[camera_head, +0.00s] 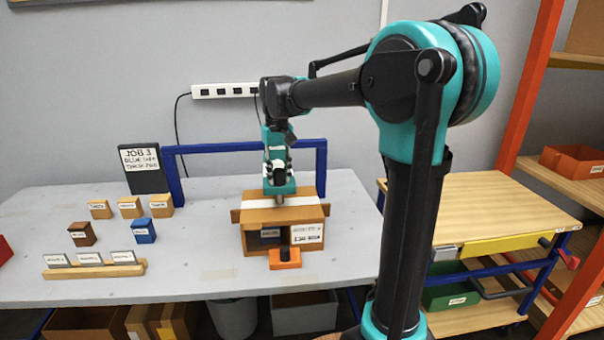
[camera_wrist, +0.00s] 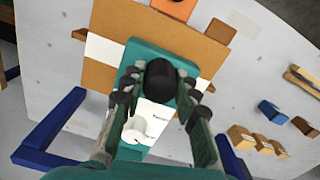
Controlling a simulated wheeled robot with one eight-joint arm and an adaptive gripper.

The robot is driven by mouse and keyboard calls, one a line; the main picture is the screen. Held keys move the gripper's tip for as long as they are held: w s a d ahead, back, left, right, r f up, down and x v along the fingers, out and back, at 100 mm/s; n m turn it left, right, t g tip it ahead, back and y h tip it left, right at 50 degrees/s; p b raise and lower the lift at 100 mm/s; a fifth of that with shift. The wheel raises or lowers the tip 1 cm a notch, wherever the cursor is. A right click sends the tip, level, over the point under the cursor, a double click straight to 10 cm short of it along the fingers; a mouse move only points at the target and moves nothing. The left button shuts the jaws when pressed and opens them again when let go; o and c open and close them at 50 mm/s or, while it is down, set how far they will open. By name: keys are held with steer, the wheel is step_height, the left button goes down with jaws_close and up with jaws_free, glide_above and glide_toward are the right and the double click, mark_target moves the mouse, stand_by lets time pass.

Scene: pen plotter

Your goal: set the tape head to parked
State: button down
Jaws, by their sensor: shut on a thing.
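The tape head (camera_head: 280,187) is a teal block above the wooden box (camera_head: 262,216), over a white strip (camera_head: 305,201). In the wrist view the teal tape head (camera_wrist: 131,73) carries a black round knob (camera_wrist: 160,80) and a white panel with a white dial (camera_wrist: 139,128) and small lettering, too small to read surely. My gripper (camera_wrist: 158,92) comes from above, with one finger along each side of the tape head, shut on it. The finger contact is partly hidden. In the head view my gripper (camera_head: 278,172) hides part of the tape head.
A blue frame (camera_head: 240,148) stands behind the box. An orange block with a black knob (camera_head: 285,258) sits in front. Small labelled blocks (camera_head: 131,207), a wooden rack (camera_head: 95,271) and a job sign (camera_head: 144,165) are at left.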

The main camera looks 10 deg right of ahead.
steer(key=a, duration=3.5)
steer(key=shift+a, duration=0.1)
steer(key=c, duration=1.3)
jaws_free()
steer(key=shift+a, duration=0.1)
steer(key=shift+o, duration=0.8)
step_height(320, 180, up, 12)
